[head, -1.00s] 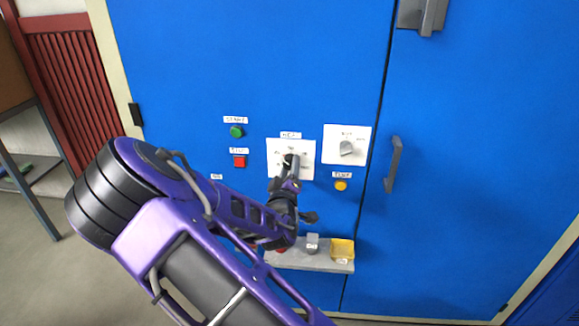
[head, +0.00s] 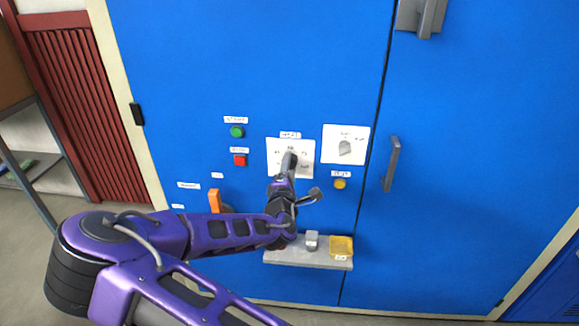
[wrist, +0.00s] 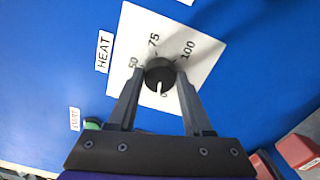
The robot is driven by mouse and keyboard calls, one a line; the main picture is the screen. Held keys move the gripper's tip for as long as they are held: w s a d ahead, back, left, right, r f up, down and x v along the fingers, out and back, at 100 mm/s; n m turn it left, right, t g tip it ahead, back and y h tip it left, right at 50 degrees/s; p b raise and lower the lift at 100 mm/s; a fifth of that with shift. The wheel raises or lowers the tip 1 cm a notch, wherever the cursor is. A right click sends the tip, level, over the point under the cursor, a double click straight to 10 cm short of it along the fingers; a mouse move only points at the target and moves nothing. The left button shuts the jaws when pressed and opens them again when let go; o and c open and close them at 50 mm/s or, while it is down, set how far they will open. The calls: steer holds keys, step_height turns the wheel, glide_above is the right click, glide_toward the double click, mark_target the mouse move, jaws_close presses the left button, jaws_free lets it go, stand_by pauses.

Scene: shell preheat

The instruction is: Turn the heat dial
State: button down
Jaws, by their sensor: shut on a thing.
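The heat dial (wrist: 160,73) is a round black knob with a white mark, on a white plate (wrist: 205,45) labelled HEAT. In the wrist view its mark points down the picture, toward my gripper's palm. The numbers 50, 75 and 100 show around it. My gripper (wrist: 160,78) has one finger on each side of the knob and is shut on it. In the head view my gripper (head: 289,163) covers most of the dial in front of the white plate (head: 308,147).
A second white plate with a grey dial (head: 345,147) is just right. Green (head: 237,131) and red (head: 239,160) buttons, an orange lever (head: 215,200) and a yellow button (head: 340,184) are nearby. A shelf (head: 290,257) juts out below. A door handle (head: 392,163) stands right.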

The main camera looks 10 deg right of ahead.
steer(key=shift+n, duration=1.6)
steer(key=shift+c, duration=1.6)
jaws_free()
steer(key=p+v, duration=0.4)
steer(key=v, duration=1.3)
steer(key=shift+s, duration=0.2)
